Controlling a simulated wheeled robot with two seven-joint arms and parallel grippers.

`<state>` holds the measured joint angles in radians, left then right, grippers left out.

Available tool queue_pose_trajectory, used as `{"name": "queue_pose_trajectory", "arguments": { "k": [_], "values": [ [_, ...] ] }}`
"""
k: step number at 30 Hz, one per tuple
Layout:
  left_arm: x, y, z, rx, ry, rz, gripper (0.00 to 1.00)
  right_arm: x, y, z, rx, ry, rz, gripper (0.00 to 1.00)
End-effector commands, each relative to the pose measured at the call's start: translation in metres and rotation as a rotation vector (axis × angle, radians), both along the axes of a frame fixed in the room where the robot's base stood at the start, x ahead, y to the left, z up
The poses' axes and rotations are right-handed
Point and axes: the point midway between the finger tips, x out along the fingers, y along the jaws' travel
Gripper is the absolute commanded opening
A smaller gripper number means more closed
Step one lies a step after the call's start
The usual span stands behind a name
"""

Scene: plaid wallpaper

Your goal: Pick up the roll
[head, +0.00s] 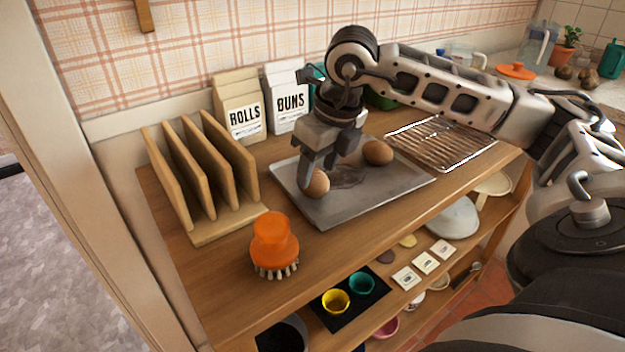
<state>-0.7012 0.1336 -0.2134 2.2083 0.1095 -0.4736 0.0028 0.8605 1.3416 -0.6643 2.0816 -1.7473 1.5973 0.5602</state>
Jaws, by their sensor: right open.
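Two round brown rolls are on a grey metal tray (345,207) on the wooden counter. One roll (318,184) is at the tray's left side, and the other roll (378,152) is at its back right. My right gripper (318,170) reaches down over the tray from the right. Its jaws are open, with the fingers pointing down at the left roll. The near finger overlaps part of that roll, and I cannot tell whether it touches. My left gripper is not in view.
A wooden rack (205,170) stands left of the tray, with an orange brush (274,245) in front. ROLLS (240,108) and BUNS (287,95) boxes stand behind. A wire cooling rack (443,143) lies to the right. A lower shelf holds yellow (335,301) and teal (361,283) cups.

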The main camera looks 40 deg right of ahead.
Motion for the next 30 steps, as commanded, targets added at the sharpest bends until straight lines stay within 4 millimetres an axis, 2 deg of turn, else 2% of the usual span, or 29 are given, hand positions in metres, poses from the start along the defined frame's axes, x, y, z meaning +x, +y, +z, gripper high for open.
{"name": "queue_pose_trajectory", "arguments": {
  "k": [3,6,14,17,30],
  "values": [
    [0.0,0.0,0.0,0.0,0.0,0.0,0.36,0.007,0.001,-0.017,0.001,0.002,0.0,0.51],
    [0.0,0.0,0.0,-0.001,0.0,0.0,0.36,0.009,0.0,-0.024,0.0,0.001,0.0,0.51],
    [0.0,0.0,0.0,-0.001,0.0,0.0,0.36,0.009,0.001,-0.026,0.0,-0.001,0.0,0.51],
    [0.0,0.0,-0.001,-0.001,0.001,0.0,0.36,0.009,0.001,-0.026,0.0,-0.001,0.0,0.23],
    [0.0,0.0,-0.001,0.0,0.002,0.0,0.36,0.01,0.0,-0.019,-0.001,-0.003,0.0,0.23]
  ]
}}
